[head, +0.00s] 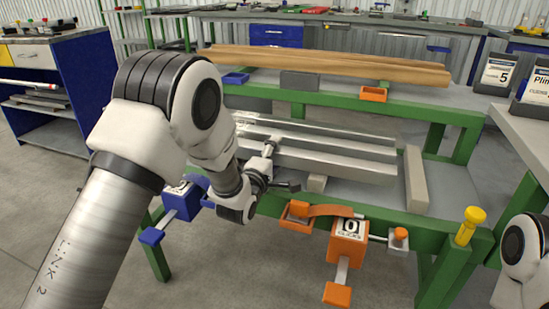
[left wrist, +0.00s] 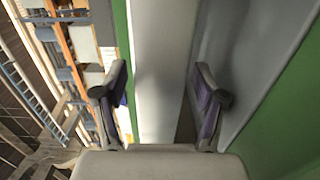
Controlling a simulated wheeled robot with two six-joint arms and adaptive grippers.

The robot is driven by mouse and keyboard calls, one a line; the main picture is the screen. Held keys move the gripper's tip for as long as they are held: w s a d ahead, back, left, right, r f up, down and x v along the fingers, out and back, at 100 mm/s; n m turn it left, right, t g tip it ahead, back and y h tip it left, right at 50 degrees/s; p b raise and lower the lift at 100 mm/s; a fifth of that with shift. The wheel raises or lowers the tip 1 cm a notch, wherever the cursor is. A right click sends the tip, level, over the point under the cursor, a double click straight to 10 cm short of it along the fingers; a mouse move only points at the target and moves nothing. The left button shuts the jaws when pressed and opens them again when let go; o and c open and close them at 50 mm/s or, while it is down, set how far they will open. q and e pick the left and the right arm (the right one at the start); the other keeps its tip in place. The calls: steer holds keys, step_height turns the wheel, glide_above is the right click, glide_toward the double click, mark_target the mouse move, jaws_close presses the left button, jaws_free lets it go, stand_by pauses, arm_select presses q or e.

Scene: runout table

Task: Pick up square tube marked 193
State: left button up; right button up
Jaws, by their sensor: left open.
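Several long grey metal tubes (head: 330,161) lie side by side on the green-framed table; no marking 193 is readable on any of them. My left gripper (head: 280,168) is over the near edge of this tube group, partly hidden behind my own wrist. In the left wrist view my left gripper (left wrist: 161,100) is open, with one finger on each side of a wide pale grey tube (left wrist: 160,50). Nothing shows it gripped, and I cannot tell whether the fingers touch it. My right gripper is not in view.
An orange clamp-like block marked 0 (head: 347,243) and a blue one (head: 178,205) are at the table's front edge. Long wooden boards (head: 330,62) lie at the back. A short grey bar (head: 415,178) lies at the tubes' right end.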

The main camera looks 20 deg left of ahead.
arm_select(q)
jaws_close()
steer(key=shift+r, duration=0.1)
steer(key=shift+r, duration=0.1)
